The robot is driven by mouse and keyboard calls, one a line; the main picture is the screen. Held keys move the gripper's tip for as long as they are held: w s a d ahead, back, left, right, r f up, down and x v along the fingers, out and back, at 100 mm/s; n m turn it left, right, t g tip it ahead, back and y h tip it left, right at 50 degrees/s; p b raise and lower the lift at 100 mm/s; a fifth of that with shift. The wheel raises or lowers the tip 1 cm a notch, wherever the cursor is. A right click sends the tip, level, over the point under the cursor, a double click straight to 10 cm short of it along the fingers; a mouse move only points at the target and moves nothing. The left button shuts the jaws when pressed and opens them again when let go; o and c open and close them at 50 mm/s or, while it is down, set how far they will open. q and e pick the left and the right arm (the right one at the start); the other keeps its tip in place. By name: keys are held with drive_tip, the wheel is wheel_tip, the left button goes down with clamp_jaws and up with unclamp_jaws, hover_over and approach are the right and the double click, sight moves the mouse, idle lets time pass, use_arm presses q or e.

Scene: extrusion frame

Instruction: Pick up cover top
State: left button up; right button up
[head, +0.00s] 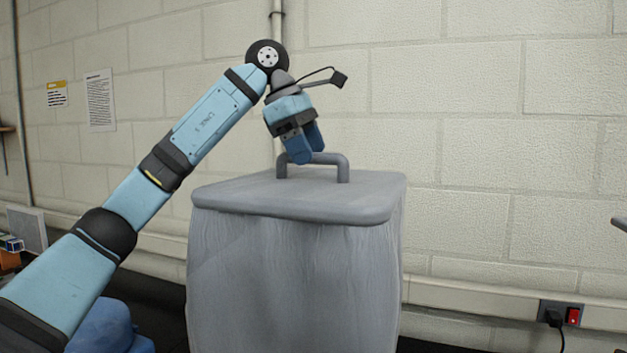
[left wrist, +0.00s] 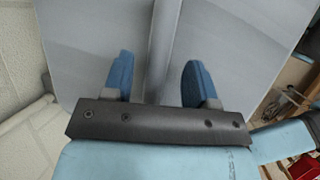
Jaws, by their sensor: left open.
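The cover top (head: 235,196) is a flat grey lid with rounded corners. It sits on a tall grey bin (head: 290,285). A grey bar handle (head: 336,159) stands up from the lid. My left gripper (head: 306,150) points down at the handle from above, with its blue fingers overlapping the handle's left part in the head view. In the left wrist view, the handle (left wrist: 163,45) runs between the two spread fingers of my left gripper (left wrist: 157,75), with a visible gap on each side. The lid (left wrist: 95,40) fills the background there. My right gripper is not in view.
A pale block wall (head: 480,140) stands behind the bin. An outlet with a red switch (head: 573,315) is low at the right. A shelf with clutter shows at the right of the left wrist view (left wrist: 290,100). The space above the lid's right side is clear.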

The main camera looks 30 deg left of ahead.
use_arm(q)
drive_tip(key=x, duration=0.2)
drive_tip(key=shift+w+f, duration=0.25)
drive_tip(key=shift+s, duration=0.1)
clamp_jaws()
drive_tip(key=shift+r, duration=0.1)
